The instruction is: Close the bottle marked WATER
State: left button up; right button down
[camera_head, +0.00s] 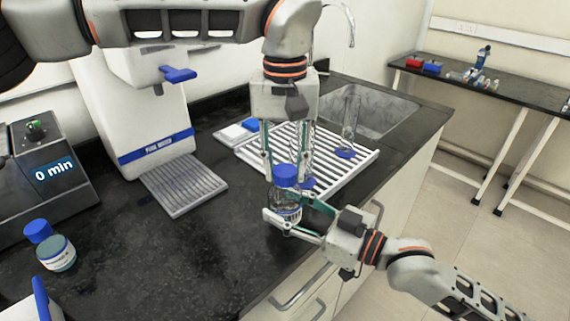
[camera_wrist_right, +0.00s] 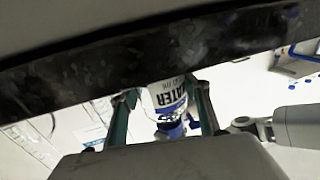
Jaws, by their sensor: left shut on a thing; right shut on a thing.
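The WATER bottle (camera_head: 285,209) is clear with a white label and stands upright over the counter's front edge. Its label also shows in the right wrist view (camera_wrist_right: 168,92). My right gripper (camera_head: 286,217) is shut on the bottle's body from the right. A blue cap (camera_head: 286,175) is at the top of the bottle, in line with it. My left gripper (camera_head: 285,180) points down from above and is shut on the cap. I cannot tell whether the cap is fully seated on the neck. The bottle's underside is partly hidden by my right gripper.
A white drying rack (camera_head: 340,170) with upright glassware stands behind the grippers, beside the sink (camera_head: 372,112). The middle counter is clear.

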pick_arm(q)
jog(key=m, duration=0.5)
jog(key=o, duration=0.8)
jog(key=shift+n, duration=0.3)
jog(key=shift+c, duration=0.3)
